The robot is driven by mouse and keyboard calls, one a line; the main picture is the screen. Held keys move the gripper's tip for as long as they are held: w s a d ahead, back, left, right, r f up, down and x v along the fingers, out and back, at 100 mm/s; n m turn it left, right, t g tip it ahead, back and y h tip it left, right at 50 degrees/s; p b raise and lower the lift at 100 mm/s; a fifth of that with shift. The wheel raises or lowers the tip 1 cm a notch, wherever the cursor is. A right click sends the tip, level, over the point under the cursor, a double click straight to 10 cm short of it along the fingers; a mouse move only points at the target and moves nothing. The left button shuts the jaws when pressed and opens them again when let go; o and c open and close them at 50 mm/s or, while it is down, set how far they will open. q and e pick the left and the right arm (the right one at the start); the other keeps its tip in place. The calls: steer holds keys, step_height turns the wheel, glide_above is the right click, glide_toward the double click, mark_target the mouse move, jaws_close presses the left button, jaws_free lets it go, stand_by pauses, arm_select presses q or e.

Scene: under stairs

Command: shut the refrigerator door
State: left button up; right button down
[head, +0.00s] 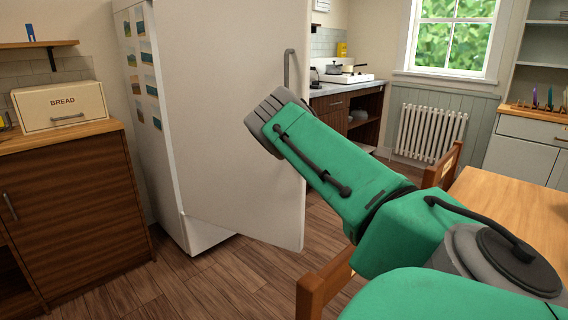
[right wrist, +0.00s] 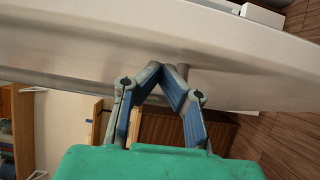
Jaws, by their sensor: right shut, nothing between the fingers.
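The white refrigerator (head: 158,165) stands left of centre in the head view. Its door (head: 225,150) stands open, with its lower edge clear of the base and angled out over the floor. A grey handle (head: 287,68) is near the door's right edge. My right arm reaches across from the lower right, and its wrist overlaps the door; the fingers are hidden there. In the right wrist view my right gripper (right wrist: 167,70) is shut and empty, fingertips together at the pale door panel (right wrist: 120,42). Whether they touch it is unclear. My left gripper is out of view.
A wooden chair (head: 322,285) and table (head: 515,205) stand at the lower right, close to my right arm. A wooden cabinet (head: 75,210) with a bread box (head: 60,105) is on the left. Wood floor (head: 215,280) is clear in front of the refrigerator.

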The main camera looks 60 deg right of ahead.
steer(key=d+b, duration=0.2)
steer(key=d, duration=0.5)
steer(key=shift+w, duration=0.3)
steer(key=shift+a, duration=0.1)
steer(key=shift+f, duration=0.2)
